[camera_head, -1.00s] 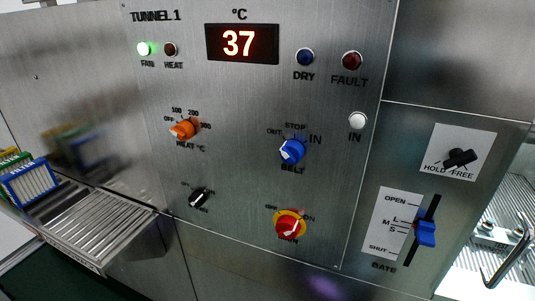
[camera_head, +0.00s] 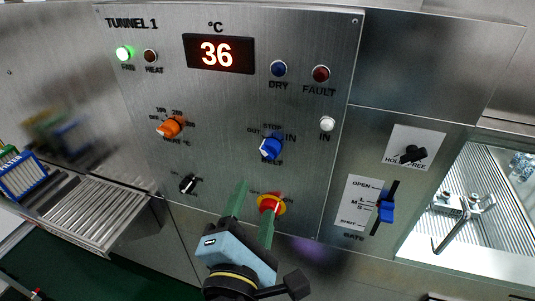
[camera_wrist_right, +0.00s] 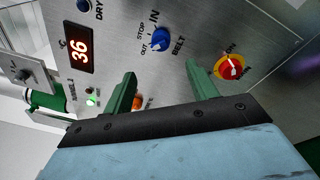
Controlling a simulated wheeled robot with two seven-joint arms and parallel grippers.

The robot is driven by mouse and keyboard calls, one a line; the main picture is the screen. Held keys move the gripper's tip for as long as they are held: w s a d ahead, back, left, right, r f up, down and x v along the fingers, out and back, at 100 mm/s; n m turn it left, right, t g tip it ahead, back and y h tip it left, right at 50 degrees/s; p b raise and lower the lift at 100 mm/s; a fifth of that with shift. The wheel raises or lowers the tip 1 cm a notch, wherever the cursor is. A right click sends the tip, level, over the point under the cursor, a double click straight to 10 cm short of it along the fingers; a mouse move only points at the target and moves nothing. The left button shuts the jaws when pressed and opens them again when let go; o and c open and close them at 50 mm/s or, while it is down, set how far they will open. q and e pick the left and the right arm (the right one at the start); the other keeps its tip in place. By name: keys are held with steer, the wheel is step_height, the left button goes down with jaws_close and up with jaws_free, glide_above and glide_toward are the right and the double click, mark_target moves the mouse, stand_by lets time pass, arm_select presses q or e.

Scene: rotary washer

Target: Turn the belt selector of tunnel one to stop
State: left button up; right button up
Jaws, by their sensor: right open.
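The blue belt selector (camera_head: 271,148) is on the steel panel of tunnel one, with OUT, STOP and IN marked around it. Its white mark points to the lower left, toward the OUT side. In the right wrist view the blue belt selector (camera_wrist_right: 160,40) is ahead of the fingers, untouched. My right gripper (camera_head: 252,212) has green fingers, open and empty, below the belt selector. One finger is in front of the panel near the red and yellow main switch (camera_head: 271,203). In the right wrist view, the gripper (camera_wrist_right: 160,80) shows its fingers apart. My left gripper is not in view.
An orange heat knob (camera_head: 171,127) and a black knob (camera_head: 188,184) are left of the selector. The blue gate slider (camera_head: 386,212) and black hold/free switch (camera_head: 413,153) are right. The display (camera_head: 218,53) reads 36. A roller track (camera_head: 95,212) projects at left.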

mark_target(268, 157)
steer(key=w, duration=0.4)
steer(key=w+d+p, duration=0.1)
steer(key=w, duration=0.3)
steer(key=w+d+p, duration=0.1)
steer(key=w, duration=0.3)
steer(key=shift+w+d+f, duration=0.1)
steer(key=shift+w+d, duration=0.1)
steer(key=shift+w, duration=0.15)
steer(key=c, duration=0.9)
steer(key=shift+f, duration=0.1)
